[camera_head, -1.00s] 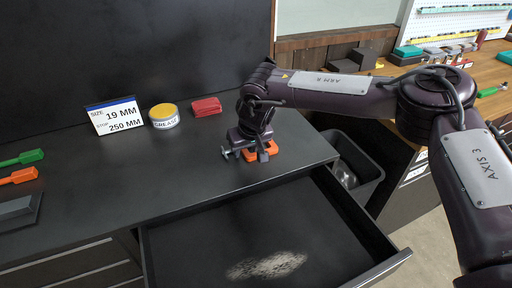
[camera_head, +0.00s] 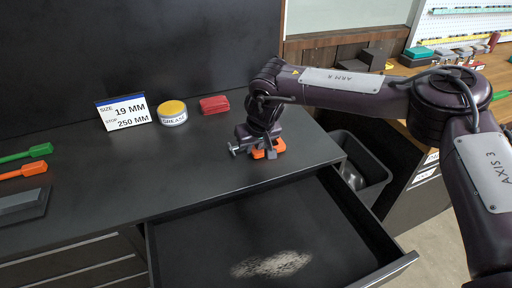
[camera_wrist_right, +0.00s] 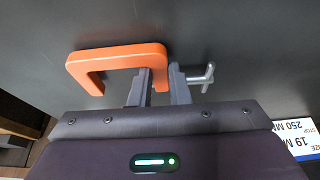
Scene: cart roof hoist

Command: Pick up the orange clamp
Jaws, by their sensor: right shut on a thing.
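The orange clamp (camera_head: 275,147) is at the right part of the black worktop, under my right gripper (camera_head: 262,150). In the right wrist view the clamp (camera_wrist_right: 118,55) shows as an orange C-shaped frame, with a grey screw and T-handle (camera_wrist_right: 203,78) sticking out to the right. The fingers hide part of the screw. I cannot tell whether the clamp touches the worktop. My left gripper is not in view.
An open drawer (camera_head: 340,237) juts out below the worktop. A sign (camera_head: 124,112), a grease tin (camera_head: 172,113) and a red item (camera_head: 214,104) stand at the back. Green (camera_head: 30,152) and orange-handled (camera_head: 28,169) tools lie at left. A dark bin (camera_head: 362,168) stands right of the worktop.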

